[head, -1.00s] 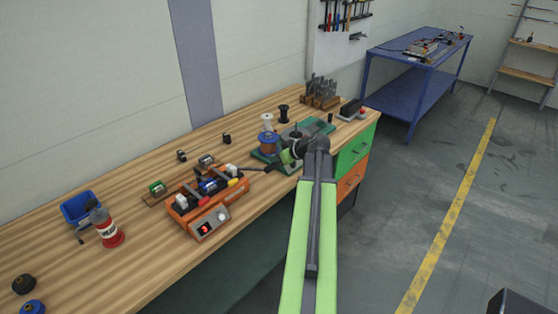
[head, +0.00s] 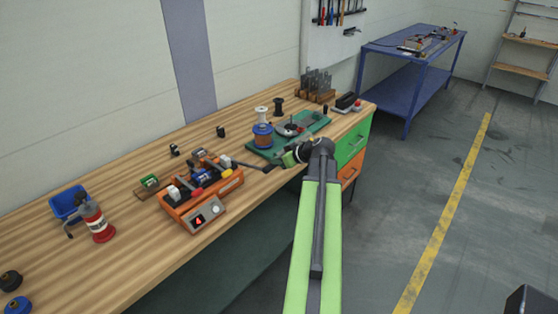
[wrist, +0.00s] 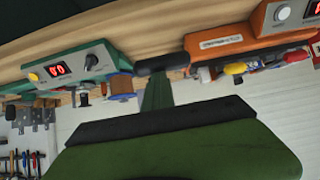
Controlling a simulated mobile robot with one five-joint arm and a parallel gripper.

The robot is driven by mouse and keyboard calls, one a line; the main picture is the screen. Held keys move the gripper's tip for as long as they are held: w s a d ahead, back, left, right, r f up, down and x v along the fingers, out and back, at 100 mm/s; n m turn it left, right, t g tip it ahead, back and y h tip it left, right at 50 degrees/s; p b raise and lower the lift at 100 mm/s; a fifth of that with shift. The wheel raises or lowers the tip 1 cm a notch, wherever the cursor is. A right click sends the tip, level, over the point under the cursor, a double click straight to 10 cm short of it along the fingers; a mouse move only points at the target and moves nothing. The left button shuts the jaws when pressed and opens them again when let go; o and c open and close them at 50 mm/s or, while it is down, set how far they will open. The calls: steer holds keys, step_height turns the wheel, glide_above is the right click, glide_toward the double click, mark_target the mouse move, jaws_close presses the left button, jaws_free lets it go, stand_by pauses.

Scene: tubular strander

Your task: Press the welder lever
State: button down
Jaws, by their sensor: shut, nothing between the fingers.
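The orange welder (head: 203,202) sits near the bench's front edge, with a lit red display and a pale knob. My gripper (head: 273,166) is shut and empty, low at the bench's front edge, right of the welder. In the wrist view, the dark tip of my gripper (wrist: 161,65) lies between the welder (wrist: 228,42) and a green machine.
The green machine (head: 310,122) with a copper spool (head: 263,136) stands behind my gripper. Open floor lies right of my arm; a blue table (head: 412,50) stands beyond.

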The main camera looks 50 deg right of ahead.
steer(key=shift+s+a+f, duration=0.1)
steer(key=shift+a+f, duration=0.3)
steer(key=shift+f, duration=0.1)
steer(key=r+p, duration=0.2)
steer(key=w+r+p, duration=0.1)
steer(key=r+p, duration=0.2)
steer(key=shift+w+d, duration=0.1)
steer(key=s+f+p+v, duration=0.1)
steer(key=p+v, duration=0.3)
steer(key=v, duration=0.6)
steer(key=shift+d+f, duration=0.35)
